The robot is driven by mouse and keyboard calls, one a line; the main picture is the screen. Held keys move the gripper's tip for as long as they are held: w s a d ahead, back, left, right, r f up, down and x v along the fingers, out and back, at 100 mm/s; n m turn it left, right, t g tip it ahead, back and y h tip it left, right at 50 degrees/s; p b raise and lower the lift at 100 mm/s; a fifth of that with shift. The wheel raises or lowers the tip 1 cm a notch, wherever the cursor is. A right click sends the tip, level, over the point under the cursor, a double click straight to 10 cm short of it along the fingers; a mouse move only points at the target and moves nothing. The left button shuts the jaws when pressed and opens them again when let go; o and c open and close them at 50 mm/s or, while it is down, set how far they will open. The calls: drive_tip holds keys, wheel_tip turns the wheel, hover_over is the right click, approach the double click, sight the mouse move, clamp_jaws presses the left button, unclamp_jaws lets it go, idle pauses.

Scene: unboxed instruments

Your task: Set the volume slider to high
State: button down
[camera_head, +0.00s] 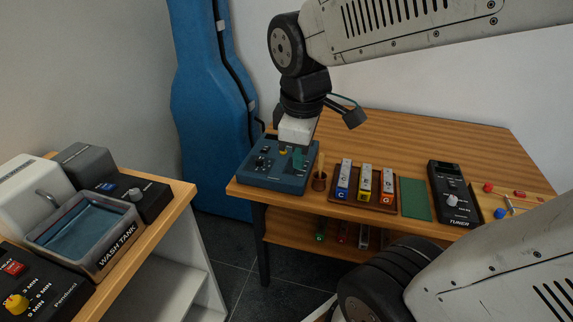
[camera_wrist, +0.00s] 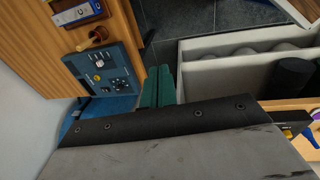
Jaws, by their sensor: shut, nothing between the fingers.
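The blue control box (camera_head: 262,180) stands at the left end of the wooden table, with black knobs and a small yellow part on top. In the wrist view the same box (camera_wrist: 122,59) shows a pale knob and several small black controls. I cannot make out for sure which control is the volume slider or where it is set. In the wrist view the fingers (camera_wrist: 159,72) are together and empty, beside the box. I cannot tell whether they touch it.
A blue instrument case (camera_head: 205,110) is behind. The wash tank (camera_head: 110,250) is on the left table.

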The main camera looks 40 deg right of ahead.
drive_tip(key=w+d+f+n, duration=0.5)
drive_tip(key=w+n, duration=0.4)
drive_tip(key=n+h, duration=0.1)
drive_tip(key=n, duration=0.8)
approach(294, 170)
drive_tip(key=s+a+r, duration=0.3)
drive_tip(key=a, duration=0.1)
drive_tip(key=x, duration=0.9)
drive_tip(key=shift+s+d+f, duration=0.1)
drive_tip(key=shift+d+f, duration=0.1)
drive_tip(key=shift+f, duration=0.05)
drive_tip(key=w+d, duration=0.2)
drive_tip(key=shift+d+r, duration=0.1)
drive_tip(key=shift+d, duration=0.25)
drive_tip(key=shift+w+d, duration=0.25)
